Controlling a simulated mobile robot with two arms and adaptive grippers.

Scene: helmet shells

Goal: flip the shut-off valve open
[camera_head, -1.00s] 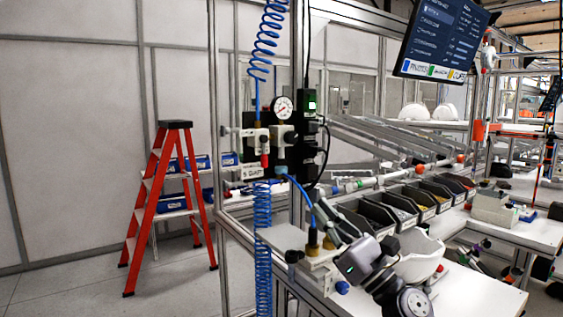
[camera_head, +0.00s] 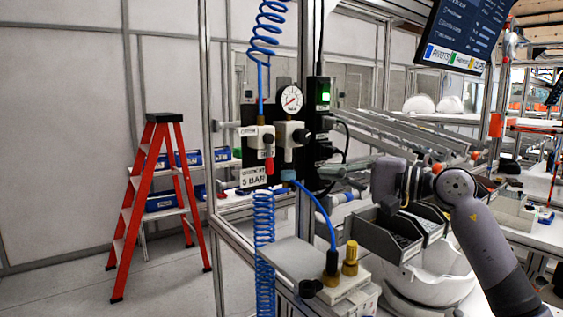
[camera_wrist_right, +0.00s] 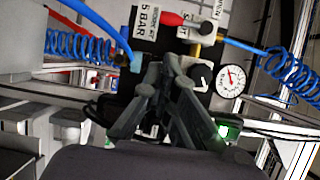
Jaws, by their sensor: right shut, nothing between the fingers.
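The shut-off valve is the white block (camera_head: 257,136) on the black panel by the post, with a red lever (camera_head: 268,152) hanging down from it. The red lever also shows at the top of the wrist view (camera_wrist_right: 172,19). My right gripper (camera_head: 334,172) is to the right of the panel and below the gauge's height, apart from the lever. In the right wrist view its fingers (camera_wrist_right: 165,78) are together and empty, and they cover part of the panel. My left gripper is not in view.
A round gauge (camera_head: 291,99) and a second white block (camera_head: 288,134) sit right of the valve. A blue coiled hose (camera_head: 264,230) hangs below, and a blue tube (camera_head: 318,205) curves down. Dark bins (camera_head: 385,238) and a white helmet shell (camera_head: 440,268) lie under my right arm.

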